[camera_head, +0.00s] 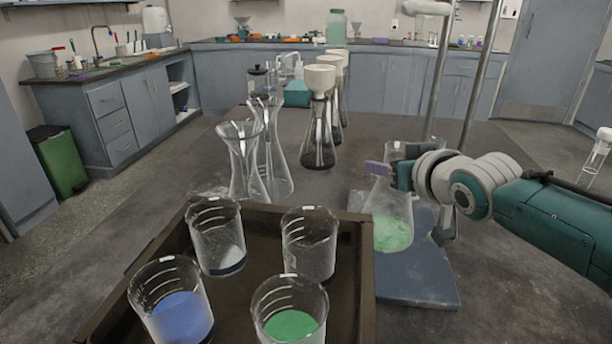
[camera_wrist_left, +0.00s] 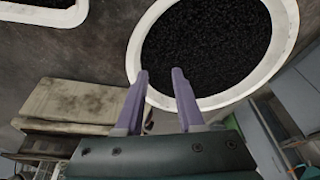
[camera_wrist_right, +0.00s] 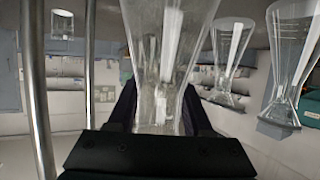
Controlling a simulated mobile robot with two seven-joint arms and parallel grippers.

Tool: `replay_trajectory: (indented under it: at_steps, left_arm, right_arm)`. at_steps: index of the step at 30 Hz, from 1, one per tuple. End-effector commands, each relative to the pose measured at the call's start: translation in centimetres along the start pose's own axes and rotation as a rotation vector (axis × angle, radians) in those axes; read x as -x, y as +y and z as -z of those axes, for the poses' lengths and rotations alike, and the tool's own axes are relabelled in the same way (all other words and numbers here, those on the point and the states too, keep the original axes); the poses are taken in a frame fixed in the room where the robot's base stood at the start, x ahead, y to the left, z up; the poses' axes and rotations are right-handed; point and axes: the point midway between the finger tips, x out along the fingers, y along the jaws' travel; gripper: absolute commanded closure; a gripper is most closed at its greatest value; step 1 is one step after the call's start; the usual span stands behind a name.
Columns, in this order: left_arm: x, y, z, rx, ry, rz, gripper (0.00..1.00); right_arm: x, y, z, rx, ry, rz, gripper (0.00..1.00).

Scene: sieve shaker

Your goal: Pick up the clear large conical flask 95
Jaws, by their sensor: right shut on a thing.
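My right gripper (camera_head: 388,172) is shut around the narrow upper part of a clear conical flask (camera_head: 393,215) with green contents low inside. The flask stays nearly upright above or on a dark blue flat base (camera_head: 415,272); I cannot tell whether it touches. In the right wrist view the clear glass (camera_wrist_right: 158,60) sits between the dark fingers. Two more clear conical flasks, a front one (camera_head: 243,165) and one behind it (camera_head: 277,165), stand left of centre. No number is readable on any flask. My left gripper (camera_wrist_left: 160,76) has its purple fingers apart and empty, near a white-rimmed round vessel (camera_wrist_left: 262,90) of black grains.
A brown tray (camera_head: 367,270) with several beakers fills the front. Flasks topped with white funnels (camera_head: 319,78) stand farther back. Two metal posts (camera_head: 437,75) rise just behind my right gripper. Bare bench (camera_head: 475,140) lies to the right.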

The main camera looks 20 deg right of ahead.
Motion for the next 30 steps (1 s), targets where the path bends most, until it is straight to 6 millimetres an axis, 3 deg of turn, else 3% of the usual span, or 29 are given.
replay_trajectory:
  at_steps: [3, 30]
  left_arm:
    - [0.00, 0.00, 0.00, 0.000, 0.000, 0.000, 0.62]
    - [0.00, 0.01, 0.00, 0.000, 0.000, 0.000, 0.62]
  right_arm:
    - [0.00, 0.00, -0.02, 0.000, -0.001, 0.000, 1.00]
    - [0.00, 0.00, 0.09, 0.000, 0.002, 0.000, 1.00]
